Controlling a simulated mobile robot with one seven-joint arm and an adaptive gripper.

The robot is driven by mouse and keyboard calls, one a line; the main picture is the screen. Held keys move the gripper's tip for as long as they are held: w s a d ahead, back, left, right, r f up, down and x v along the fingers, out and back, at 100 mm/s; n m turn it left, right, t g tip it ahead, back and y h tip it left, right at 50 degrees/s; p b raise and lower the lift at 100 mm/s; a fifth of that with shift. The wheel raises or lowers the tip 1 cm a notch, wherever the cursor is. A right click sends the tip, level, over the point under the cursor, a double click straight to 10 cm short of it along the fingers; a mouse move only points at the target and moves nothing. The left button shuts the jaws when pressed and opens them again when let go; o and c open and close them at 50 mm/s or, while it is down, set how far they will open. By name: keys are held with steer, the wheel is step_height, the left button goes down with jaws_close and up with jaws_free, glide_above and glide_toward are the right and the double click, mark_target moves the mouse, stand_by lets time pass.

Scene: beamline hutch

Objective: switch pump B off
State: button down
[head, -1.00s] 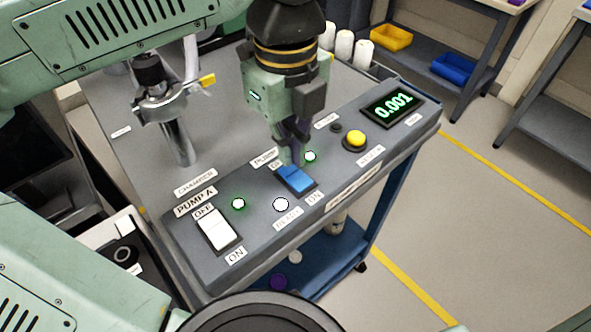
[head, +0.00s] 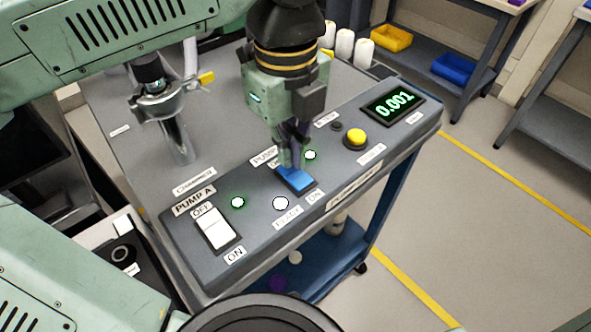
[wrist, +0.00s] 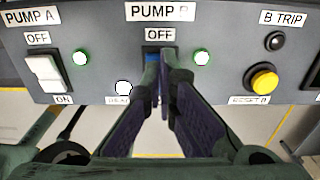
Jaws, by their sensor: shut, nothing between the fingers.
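The blue rocker switch of pump B (head: 296,181) sits on the sloped grey panel. Its lower ON half shows in the head view; my fingers cover its upper OFF half. In the wrist view only a sliver of blue (wrist: 152,72) shows beside the fingertips, under the PUMP B label (wrist: 160,12) and the OFF label (wrist: 160,34). My gripper (head: 288,165) is shut and empty, its tips at the OFF end of the switch; contact looks likely but the exact touch is hidden. The green lamp (wrist: 202,57) right of the switch is lit.
The white pump A switch (head: 217,230) is at the left, with a lit green lamp (head: 238,202) beside it. A white lamp (head: 280,203) lies between the switches. The yellow reset button (head: 355,138) and a display reading 0.001 (head: 392,105) are at the right.

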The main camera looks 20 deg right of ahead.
steer(key=shift+f+b, duration=0.65)
steer(key=shift+f, duration=0.05)
stand_by(0.4)
steer(key=shift+r+p, duration=2.35)
steer(key=shift+r, duration=1.2)
steer(key=shift+s+f, duration=0.1)
